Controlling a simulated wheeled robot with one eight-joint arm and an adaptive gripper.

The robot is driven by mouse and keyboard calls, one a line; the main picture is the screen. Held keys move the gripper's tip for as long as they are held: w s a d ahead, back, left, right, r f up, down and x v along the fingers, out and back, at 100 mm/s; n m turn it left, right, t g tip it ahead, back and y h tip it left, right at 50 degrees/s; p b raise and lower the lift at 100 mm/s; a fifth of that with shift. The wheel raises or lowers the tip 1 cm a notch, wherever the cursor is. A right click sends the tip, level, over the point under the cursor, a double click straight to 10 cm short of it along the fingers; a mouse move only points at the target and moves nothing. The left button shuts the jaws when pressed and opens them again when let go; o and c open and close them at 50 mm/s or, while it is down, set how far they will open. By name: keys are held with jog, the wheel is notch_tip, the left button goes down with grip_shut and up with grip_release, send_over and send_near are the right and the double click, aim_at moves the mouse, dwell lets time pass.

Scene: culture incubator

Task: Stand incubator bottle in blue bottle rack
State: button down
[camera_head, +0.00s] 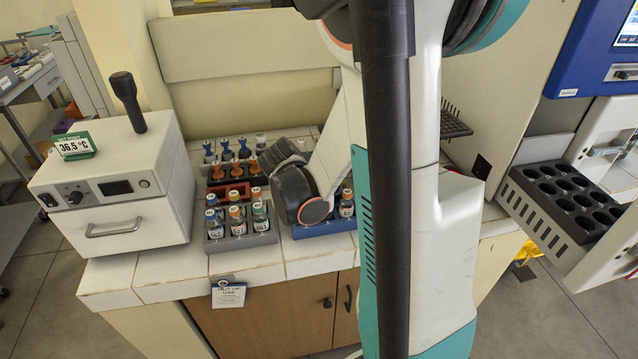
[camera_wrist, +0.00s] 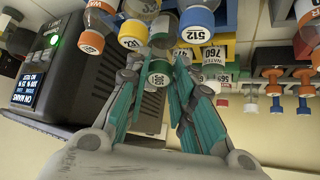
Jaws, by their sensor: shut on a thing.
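The lower part of this bottle is hidden. In the head view a blue rack (camera_head: 326,229) stands on the white tiled counter, mostly hidden behind my arm, with a bottle (camera_head: 346,204) standing at its right part. My gripper and the held bottle are hidden behind my arm in the head view. In the wrist view, bottles with yellow, blue and orange caps are close around the held one. Whether it touches a rack cannot be told.
A grey rack (camera_head: 243,243) with several bottles stands left of the blue rack. Behind it are a red rack (camera_head: 235,190) and dark holders. A white box (camera_head: 115,190) stands at left. An open drawer with a black holed tray (camera_head: 540,205) juts out at right.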

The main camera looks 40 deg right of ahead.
jog(key=shift+w+d+r+g+y+p, duration=0.2)
jog(key=shift+d+g+y+p, duration=0.1)
jog(key=shift+d+y+p, duration=0.25)
jog(key=d+p, duration=0.1)
jog(key=y+p, duration=0.1)
jog(key=w+d+g+y+p, duration=0.1)
jog(key=shift+w+d+r, duration=0.1)
jog(key=shift+d+r, duration=0.25)
jog(key=shift+r, duration=0.05)
jog(key=shift+f+b, duration=1)
jog(key=shift+f, duration=0.6)
jog(key=shift+f, duration=0.2)
jog(key=c, duration=1.4)
grip_release()
jog(key=shift+r, duration=0.1)
jog(key=shift+o, duration=0.2)
jog(key=shift+r, duration=0.1)
jog(key=p+v, duration=0.3)
jog(key=v, duration=0.9)
jog(key=shift+d+r, duration=0.1)
